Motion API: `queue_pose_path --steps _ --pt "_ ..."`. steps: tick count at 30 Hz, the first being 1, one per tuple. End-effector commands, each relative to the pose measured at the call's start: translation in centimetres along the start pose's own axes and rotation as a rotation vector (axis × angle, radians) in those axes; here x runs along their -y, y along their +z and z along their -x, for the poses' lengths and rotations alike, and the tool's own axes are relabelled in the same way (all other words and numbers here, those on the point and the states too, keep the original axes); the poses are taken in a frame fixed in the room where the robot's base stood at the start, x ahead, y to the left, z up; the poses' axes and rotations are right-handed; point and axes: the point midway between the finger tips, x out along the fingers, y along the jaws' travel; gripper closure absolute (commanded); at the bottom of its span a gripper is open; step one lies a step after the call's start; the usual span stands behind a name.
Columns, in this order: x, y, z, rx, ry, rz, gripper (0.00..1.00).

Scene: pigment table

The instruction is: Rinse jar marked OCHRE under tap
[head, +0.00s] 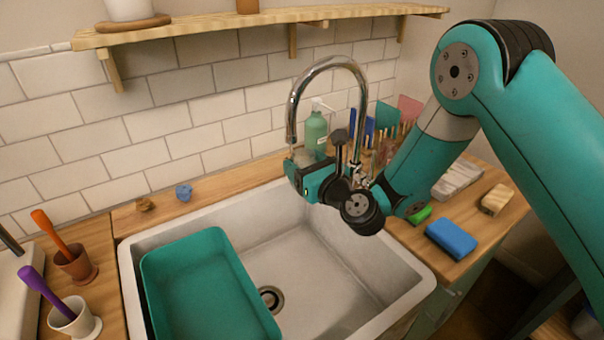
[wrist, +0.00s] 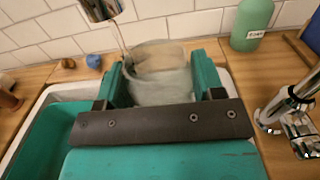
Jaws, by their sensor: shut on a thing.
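A clear, cloudy glass jar (wrist: 160,75) is between the two teal fingers of my gripper (wrist: 161,88), which is shut on it. No OCHRE marking shows on the side I see. The chrome tap (head: 331,64) arches over the sink, and its spout (wrist: 100,8) is above the jar at the left in the wrist view. A thin stream (wrist: 122,38) falls from the spout to the jar's left rim; I cannot tell if it goes inside. In the head view my gripper (head: 300,172) is under the spout, and the jar is mostly hidden.
A teal basin (head: 205,285) fills the left of the white sink (head: 345,262). A green bottle (head: 315,130) stands behind the tap. A blue sponge (head: 451,239) lies on the right counter. Cups with orange and purple handles stand left. A wooden shelf (head: 230,26) hangs above.

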Motion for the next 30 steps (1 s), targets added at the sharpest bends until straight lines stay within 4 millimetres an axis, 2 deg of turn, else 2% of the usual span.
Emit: queue_pose_path --steps 13,30 --pt "0.6 -0.2 0.2 0.001 -0.001 -0.001 0.68" --pt "0.7 -0.3 3.3 0.001 -0.001 0.000 0.68"
